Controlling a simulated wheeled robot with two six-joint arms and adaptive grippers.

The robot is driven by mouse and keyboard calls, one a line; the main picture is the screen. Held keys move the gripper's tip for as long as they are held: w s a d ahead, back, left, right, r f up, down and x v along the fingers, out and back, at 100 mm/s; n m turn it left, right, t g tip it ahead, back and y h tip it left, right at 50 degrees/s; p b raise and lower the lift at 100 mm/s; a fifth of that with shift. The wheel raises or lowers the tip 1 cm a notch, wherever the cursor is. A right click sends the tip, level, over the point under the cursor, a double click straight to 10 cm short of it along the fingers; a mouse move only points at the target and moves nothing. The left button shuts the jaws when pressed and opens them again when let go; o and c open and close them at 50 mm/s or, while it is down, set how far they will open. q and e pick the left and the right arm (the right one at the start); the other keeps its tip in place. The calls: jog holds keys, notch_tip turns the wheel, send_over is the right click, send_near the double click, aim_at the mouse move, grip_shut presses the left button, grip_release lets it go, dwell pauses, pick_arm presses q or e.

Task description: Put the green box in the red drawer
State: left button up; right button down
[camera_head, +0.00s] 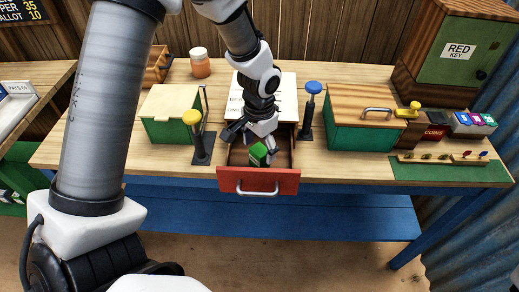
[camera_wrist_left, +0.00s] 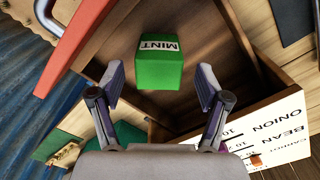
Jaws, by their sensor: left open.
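The green box (camera_head: 259,153) is inside the pulled-out red drawer (camera_head: 285,181), between its wooden walls. In the left wrist view the green box (camera_wrist_left: 158,72) shows a white label reading MINT, and the drawer's red front (camera_wrist_left: 82,38) is at upper left. My left gripper (camera_head: 262,140) is above the drawer, pointing down at the box. In the left wrist view the fingers of my left gripper (camera_wrist_left: 160,82) are spread apart, with the box just beyond the tips and apparently not clasped. Whether the box rests flat on the drawer floor is hard to tell. My right gripper is out of view.
A yellow-topped post (camera_head: 192,118) and a blue-topped post (camera_head: 313,88) flank the drawer. A green chest with a cream lid (camera_head: 168,102) is at left, a wood-topped green chest (camera_head: 362,105) at right. An orange jar (camera_head: 200,66) stands behind. Table space in front of the chests is clear.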

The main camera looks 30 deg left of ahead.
aim_at(259, 149)
pick_arm(q)
notch_tip(259, 149, up, 11)
jog(key=shift+f, duration=0.15)
dwell(0.4)
